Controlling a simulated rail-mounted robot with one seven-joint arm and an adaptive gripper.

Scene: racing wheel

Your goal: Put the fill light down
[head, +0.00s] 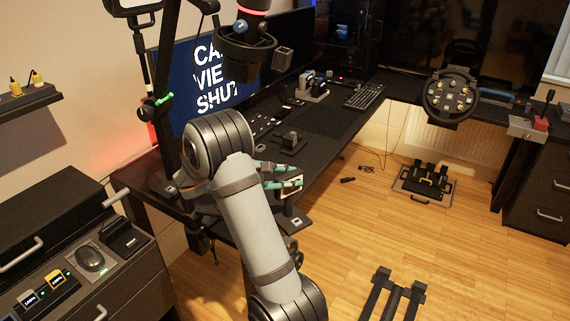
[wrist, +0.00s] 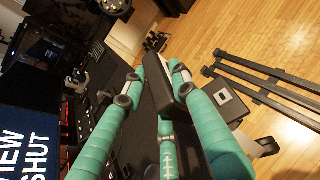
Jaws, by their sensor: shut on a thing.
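My gripper (head: 296,176), with teal fingers, is low over the near corner of the desk in the head view. In the wrist view my gripper (wrist: 155,86) is shut on a dark, slab-like thing, which I take to be the fill light (wrist: 157,92). In the head view a small pale-faced panel, likely the fill light (head: 290,185), shows at the fingers. Below it is a dark base plate with a pale square (head: 293,222). I cannot tell whether the light touches the desk. My arm hides part of the desk corner.
The black desk (head: 325,121) carries a keyboard (head: 364,96) and small control boxes. A monitor (head: 215,88) stands behind my arm. A drawer cabinet (head: 125,270) is at lower left. A steering wheel (head: 451,97) and pedals (head: 428,182) are at right. Much wooden floor (head: 350,230) is clear.

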